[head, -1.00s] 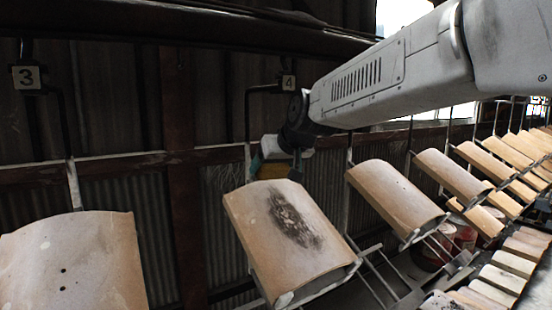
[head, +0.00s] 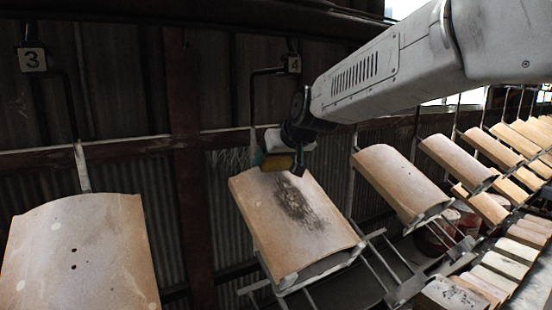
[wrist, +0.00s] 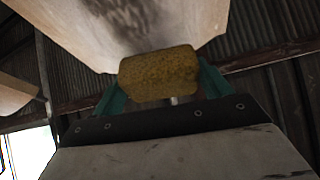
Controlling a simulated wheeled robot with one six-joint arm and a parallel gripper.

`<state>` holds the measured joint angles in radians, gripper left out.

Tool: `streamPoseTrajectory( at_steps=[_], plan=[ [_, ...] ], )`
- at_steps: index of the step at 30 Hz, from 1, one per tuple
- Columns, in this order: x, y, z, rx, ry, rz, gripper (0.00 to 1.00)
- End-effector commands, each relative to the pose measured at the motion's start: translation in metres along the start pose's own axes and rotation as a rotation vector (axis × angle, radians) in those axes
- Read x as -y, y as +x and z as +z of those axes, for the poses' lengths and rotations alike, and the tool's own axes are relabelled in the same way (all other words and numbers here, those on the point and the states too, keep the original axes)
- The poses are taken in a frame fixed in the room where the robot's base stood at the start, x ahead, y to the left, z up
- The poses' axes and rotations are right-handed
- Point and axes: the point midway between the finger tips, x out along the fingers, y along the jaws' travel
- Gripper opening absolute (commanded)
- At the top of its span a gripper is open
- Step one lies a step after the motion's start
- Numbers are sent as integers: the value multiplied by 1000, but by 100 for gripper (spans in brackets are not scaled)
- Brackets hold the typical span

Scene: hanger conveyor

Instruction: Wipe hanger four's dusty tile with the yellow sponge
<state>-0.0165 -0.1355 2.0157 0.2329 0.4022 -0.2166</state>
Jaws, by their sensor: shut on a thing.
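Hanger four's tile (head: 265,215) is a tan curved tile with a dark dusty smear (head: 298,203) on its upper middle and right. It hangs tilted below the plate marked 4 (head: 293,64). My gripper (head: 284,165) is at the tile's upper edge, shut on the yellow sponge (head: 277,162). In the wrist view the sponge (wrist: 158,75) sits between the green fingers, with the tile (wrist: 130,25) and its dark smear just beyond. I cannot tell whether the sponge touches the tile.
Hanger three's tile (head: 82,255) hangs at the left, below the plate marked 3 (head: 32,60). Another tile (head: 402,183) hangs close on the right, with several more behind it. Rows of loose tiles (head: 505,257) lie at the lower right. A corrugated wall stands behind.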

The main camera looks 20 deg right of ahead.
Motion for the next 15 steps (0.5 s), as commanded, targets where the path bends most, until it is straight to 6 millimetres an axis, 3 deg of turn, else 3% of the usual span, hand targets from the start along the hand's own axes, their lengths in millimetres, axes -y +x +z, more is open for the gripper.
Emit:
streamPoseTrajectory(
  at_steps=[15],
  plan=[
    [0, 8, 4, 1, 0, 0, 58]
  ],
)
